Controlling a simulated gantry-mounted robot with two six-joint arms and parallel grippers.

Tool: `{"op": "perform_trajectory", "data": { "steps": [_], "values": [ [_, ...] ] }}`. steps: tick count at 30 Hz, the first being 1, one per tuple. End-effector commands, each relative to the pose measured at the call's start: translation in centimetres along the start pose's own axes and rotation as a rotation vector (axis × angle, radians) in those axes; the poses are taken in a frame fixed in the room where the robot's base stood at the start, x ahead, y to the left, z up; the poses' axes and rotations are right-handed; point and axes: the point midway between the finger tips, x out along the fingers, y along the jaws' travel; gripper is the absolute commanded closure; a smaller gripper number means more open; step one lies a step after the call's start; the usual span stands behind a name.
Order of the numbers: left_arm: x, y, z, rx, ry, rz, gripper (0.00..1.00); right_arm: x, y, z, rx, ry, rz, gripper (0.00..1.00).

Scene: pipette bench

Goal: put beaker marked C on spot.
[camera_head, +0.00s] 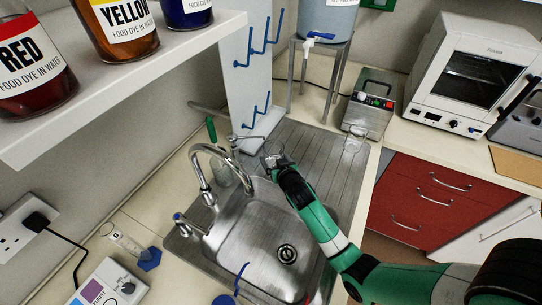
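My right gripper (275,161) reaches in from the lower right, over the back edge of the sink near the draining board. A small clear glass vessel (273,148) shows right at its fingertips; whether the fingers are closed on it is too small to tell. Another clear glass beaker (355,138) stands upright on the right part of the draining board (318,150), apart from the gripper. No letter C is readable on either glass. No marked spot can be made out. My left gripper is not in view.
The steel sink (270,235) has a tall curved tap (197,170) at its left. A drying rack with blue pegs (245,85) stands behind. A measuring cylinder (125,243) with a blue base lies at lower left. A shelf (120,85) with dye bottles overhangs the upper left.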

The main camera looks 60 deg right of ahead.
Motion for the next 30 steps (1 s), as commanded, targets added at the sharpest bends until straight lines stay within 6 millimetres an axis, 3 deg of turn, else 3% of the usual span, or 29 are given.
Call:
{"op": "perform_trajectory", "data": {
  "steps": [10,14,28,29,30],
  "values": [
    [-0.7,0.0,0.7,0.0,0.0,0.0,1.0,3.3,0.0,-1.4,0.002,0.004,0.0,0.75],
    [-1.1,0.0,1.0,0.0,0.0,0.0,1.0,3.6,0.0,-0.1,-0.001,0.001,0.0,0.75],
    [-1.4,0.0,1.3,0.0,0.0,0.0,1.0,3.8,0.0,0.5,0.0,0.002,0.0,0.75],
    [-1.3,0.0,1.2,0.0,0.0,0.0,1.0,3.7,0.0,0.4,0.0,0.001,0.0,0.1],
    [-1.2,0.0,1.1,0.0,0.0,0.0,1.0,3.7,0.0,0.3,0.0,0.001,0.0,0.03]
  ]
}}
